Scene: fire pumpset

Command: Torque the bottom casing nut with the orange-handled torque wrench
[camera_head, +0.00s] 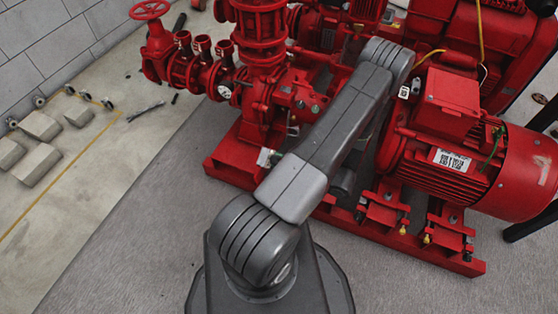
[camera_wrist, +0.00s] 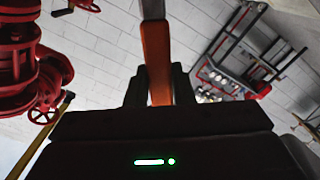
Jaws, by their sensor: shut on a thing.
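In the wrist view my gripper (camera_wrist: 159,80) is shut on the orange handle of the torque wrench (camera_wrist: 156,52). The handle stands upright between the two dark fingers, and its grey shaft runs up out of the top of the picture. The far end of the wrench is not shown. In the head view the red pump casing (camera_head: 283,98) is left of my grey arm. My gripper and the wrench are hidden there behind the arm and machinery. I cannot make out the bottom casing nut in either view.
A red motor (camera_head: 515,175) sits right of my arm on a red base frame (camera_head: 430,258). Red valves and pipes (camera_head: 190,65) stand at the upper left. Grey blocks (camera_head: 40,125) lie on the left floor. The wrist view shows a wall rack (camera_wrist: 232,72) and red pipework (camera_wrist: 22,60).

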